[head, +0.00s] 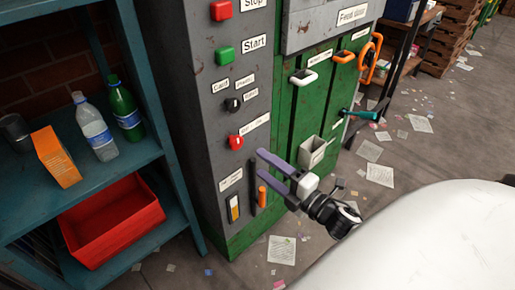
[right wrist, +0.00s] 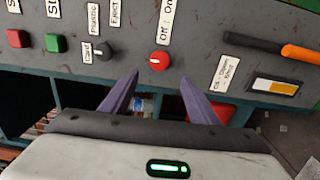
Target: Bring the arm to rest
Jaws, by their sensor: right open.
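My right gripper (head: 272,164) is in front of the lower part of the grey and green machine (head: 215,120). Its two purple fingers are apart with nothing between them. In the right wrist view the open fingers (right wrist: 160,95) point toward the panel, with a red knob (right wrist: 160,61) just beyond the gap between them. I cannot tell from these views that the fingers touch anything. A large white rounded surface fills the lower right of the head view. My left gripper is not in view.
A teal shelf (head: 140,155) at the left holds a clear bottle (head: 97,130), a green bottle (head: 125,110), an orange box (head: 55,157) and a red bin (head: 112,222). Papers litter the floor.

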